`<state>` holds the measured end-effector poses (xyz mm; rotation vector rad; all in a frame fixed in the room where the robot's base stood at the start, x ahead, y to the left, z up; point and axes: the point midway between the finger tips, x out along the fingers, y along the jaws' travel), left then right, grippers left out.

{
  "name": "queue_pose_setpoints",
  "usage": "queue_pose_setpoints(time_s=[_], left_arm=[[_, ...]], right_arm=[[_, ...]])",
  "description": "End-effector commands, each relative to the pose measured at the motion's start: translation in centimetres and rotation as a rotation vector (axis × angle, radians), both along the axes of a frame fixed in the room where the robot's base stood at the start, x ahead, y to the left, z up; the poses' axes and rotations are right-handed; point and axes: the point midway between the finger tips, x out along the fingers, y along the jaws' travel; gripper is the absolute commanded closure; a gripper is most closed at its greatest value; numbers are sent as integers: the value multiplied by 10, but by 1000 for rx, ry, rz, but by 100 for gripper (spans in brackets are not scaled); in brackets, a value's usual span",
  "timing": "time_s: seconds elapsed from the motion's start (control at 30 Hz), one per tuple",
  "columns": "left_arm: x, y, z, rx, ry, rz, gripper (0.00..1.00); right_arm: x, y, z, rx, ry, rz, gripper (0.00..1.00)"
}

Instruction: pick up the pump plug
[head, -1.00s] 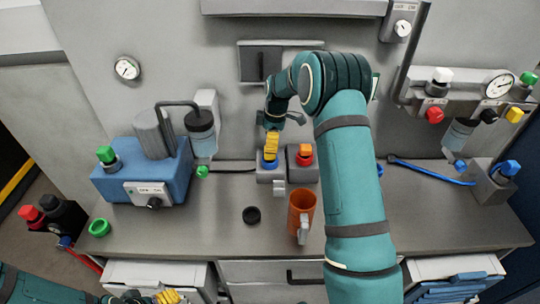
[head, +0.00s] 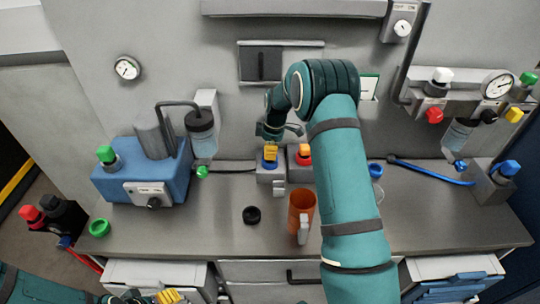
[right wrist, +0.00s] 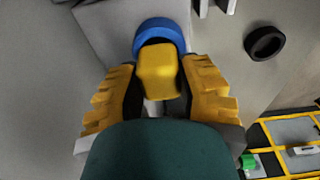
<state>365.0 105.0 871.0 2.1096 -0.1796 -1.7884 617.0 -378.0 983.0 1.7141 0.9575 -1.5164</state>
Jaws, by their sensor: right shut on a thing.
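The pump plug, a yellow block (right wrist: 158,72) in the right wrist view, sits between the two yellow-padded fingers of my right gripper (right wrist: 160,92). A blue ring (right wrist: 160,32) shows just beyond it; I cannot tell whether the ring belongs to the plug or the socket. In the head view my right gripper (head: 271,153) is down at the left grey socket block (head: 270,175), shut on the plug and hiding most of it. The plug still appears to be at the block. My left gripper (head: 168,297) shows only partly at the bottom edge; its opening is unclear.
A second grey block with a red-topped plug (head: 304,152) stands close on the right. An orange mug (head: 301,210) and a black ring (head: 251,215) are in front. A blue pump unit (head: 145,175) stands left. The front middle of the bench is mostly clear.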

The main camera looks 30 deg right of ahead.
Motion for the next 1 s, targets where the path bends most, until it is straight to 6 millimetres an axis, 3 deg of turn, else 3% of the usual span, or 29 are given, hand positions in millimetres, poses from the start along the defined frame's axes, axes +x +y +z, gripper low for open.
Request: queue_pose_setpoints(time_s=[0.37,0.63,1.0], left_arm=[[0,0,-1,0,0,0,28],[0,0,-2,0,0,0,28],[0,0,-9,2,0,0,28]], right_arm=[[0,0,4,1,0,0,100],[0,0,38,1,-3,1,100],[-52,32,35,2,1,1,100]])
